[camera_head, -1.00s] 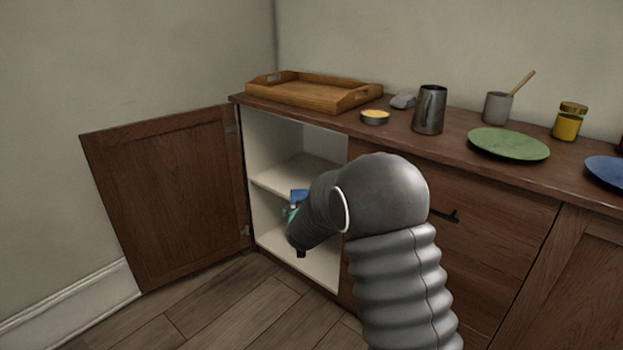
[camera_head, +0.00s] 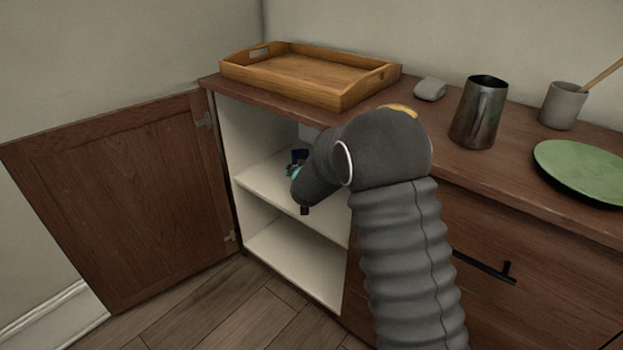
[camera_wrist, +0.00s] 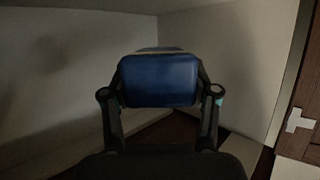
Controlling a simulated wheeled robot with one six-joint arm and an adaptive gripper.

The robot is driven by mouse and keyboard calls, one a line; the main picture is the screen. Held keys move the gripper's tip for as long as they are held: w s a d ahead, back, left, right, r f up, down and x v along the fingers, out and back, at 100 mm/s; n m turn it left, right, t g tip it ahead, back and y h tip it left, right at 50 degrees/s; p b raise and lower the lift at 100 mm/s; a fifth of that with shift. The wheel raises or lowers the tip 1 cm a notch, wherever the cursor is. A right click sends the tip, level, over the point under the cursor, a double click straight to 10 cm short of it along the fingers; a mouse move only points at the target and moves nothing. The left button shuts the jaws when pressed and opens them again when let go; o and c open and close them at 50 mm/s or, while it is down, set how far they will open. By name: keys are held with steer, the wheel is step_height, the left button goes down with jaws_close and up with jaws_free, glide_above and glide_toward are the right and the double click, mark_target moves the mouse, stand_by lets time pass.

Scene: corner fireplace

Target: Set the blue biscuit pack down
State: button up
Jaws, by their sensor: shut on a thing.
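The blue biscuit pack (camera_wrist: 160,80) is held between the two fingers of my gripper (camera_wrist: 161,88) in the wrist view, one finger on each side. In the head view only a small dark blue part of the pack (camera_head: 299,155) shows beyond my wrist, at the upper compartment of the open cabinet. The pack appears above the cabinet's middle shelf (camera_head: 262,173). My arm hides most of the pack and the fingers there. I cannot tell whether the pack touches the shelf.
The open cabinet door (camera_head: 115,200) stands at the left. The lower compartment floor (camera_head: 295,262) looks bare. On the countertop are a wooden tray (camera_head: 355,93), a grey stone-like object (camera_head: 430,88), a metal pitcher (camera_head: 478,112), a grey cup (camera_head: 563,106) and a green plate (camera_head: 585,170).

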steer(key=f, duration=0.5)
steer(key=shift+s+a, duration=0.1)
steer(key=shift+a, duration=0.2)
steer(key=shift+d+f, duration=0.1)
steer(key=shift+f, duration=1.75)
steer(key=shift+f+b, duration=0.2)
steer(key=shift+b, duration=0.1)
steer(key=o, duration=1.3)
steer(key=shift+c, duration=0.2)
steer(key=shift+r, duration=0.2)
steer(key=v, duration=1.2)
